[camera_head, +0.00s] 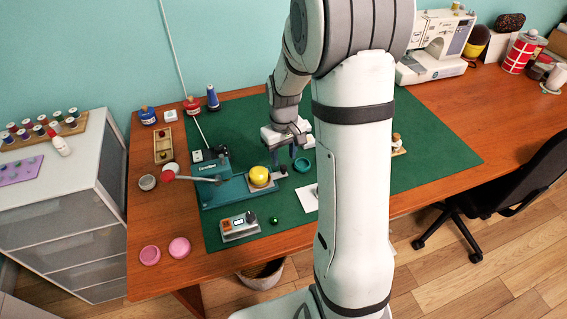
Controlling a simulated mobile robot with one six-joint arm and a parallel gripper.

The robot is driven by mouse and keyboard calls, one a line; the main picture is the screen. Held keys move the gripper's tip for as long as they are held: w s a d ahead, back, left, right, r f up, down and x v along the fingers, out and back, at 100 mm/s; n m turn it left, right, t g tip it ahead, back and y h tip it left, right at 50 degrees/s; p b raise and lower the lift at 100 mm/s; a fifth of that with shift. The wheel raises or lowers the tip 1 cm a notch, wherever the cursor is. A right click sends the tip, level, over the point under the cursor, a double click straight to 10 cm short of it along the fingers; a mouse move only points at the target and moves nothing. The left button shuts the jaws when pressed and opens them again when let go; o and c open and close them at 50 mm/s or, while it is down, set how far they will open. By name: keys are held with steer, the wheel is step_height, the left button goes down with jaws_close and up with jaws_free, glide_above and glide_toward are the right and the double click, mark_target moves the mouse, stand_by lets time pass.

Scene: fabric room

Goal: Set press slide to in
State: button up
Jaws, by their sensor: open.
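How far in or out the slide sits is too small to tell. My gripper (284,160) is open, close above and behind the yellow piece and the press's right end. Its fingertips are small, and I cannot tell whether they touch the slide.
A teal ring (303,164) lies right of my gripper, and a white card (308,198) lies in front. A grey device (240,227) and a green ball (274,220) are near the front. Spools stand behind left. A sewing machine (436,45) stands back right. My arm hides the mat's middle.

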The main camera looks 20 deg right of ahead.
mark_target(284, 167)
steer(key=shift+f, duration=1.85)
jaws_close()
